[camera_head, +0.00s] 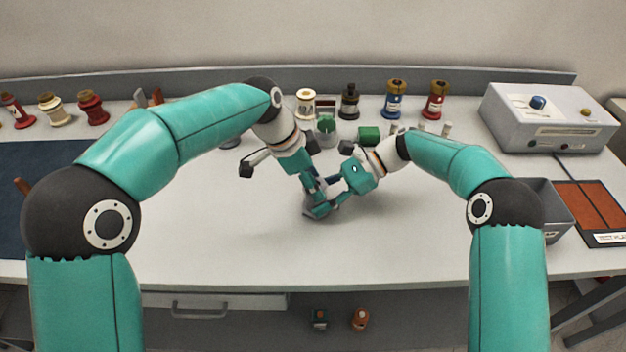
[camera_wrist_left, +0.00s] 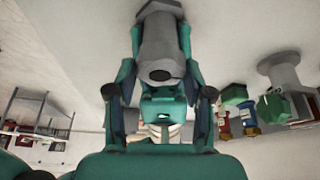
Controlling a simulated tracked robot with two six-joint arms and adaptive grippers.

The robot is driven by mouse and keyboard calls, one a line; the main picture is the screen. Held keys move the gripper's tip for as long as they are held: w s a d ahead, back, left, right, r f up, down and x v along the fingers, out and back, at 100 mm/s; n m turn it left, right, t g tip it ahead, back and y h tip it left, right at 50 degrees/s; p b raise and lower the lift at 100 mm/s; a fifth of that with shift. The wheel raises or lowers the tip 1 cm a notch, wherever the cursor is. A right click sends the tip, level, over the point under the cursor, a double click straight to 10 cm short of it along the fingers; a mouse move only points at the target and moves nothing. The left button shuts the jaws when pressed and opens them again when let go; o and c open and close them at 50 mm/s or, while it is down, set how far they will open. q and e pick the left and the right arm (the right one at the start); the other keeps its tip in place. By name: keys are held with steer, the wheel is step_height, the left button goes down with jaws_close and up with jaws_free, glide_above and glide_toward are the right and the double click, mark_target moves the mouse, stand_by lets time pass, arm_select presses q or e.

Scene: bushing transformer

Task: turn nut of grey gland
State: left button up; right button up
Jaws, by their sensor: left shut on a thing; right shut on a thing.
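The grey gland (camera_wrist_left: 164,42) shows large in the left wrist view, a grey cylinder with a dark round opening at its near end. Its wider faceted part (camera_wrist_left: 160,10), which looks like the nut, is at the top edge. My left gripper (camera_head: 318,208) is shut on the gland, with a finger on each side of it. My right gripper (camera_head: 338,192) meets the left one from the right, low over the middle of the table, and is shut on the gland too. In the head view the fingers hide most of the gland, and which part each holds is unclear.
Several bushings stand along the back, among them a blue one (camera_head: 395,100) and a red one (camera_head: 435,101). A green block (camera_head: 369,135) lies behind my right wrist. A grey control box (camera_head: 548,118) stands at the back right. The front middle of the table (camera_head: 230,240) is clear.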

arm_select(q)
steer(key=shift+n, duration=0.3)
steer(key=n+t, duration=0.1)
steer(key=n, duration=0.2)
steer(key=shift+y, duration=0.3)
steer(key=n, duration=0.2)
steer(key=n+t, duration=0.1)
steer(key=shift+s+d+n+t+y, duration=0.1)
steer(key=shift+n+t+y, duration=0.2)
steer(key=shift+n+y, duration=0.1)
steer(key=n+y, duration=0.1)
steer(key=n, duration=0.2)
steer(key=n+t+y, duration=0.1)
steer(key=n, duration=0.2)
steer(key=shift+d, duration=0.1)
steer(key=shift+n, duration=0.3)
steer(key=o, duration=1.2)
steer(key=shift+f, duration=0.1)
steer(key=shift+c, duration=0.2)
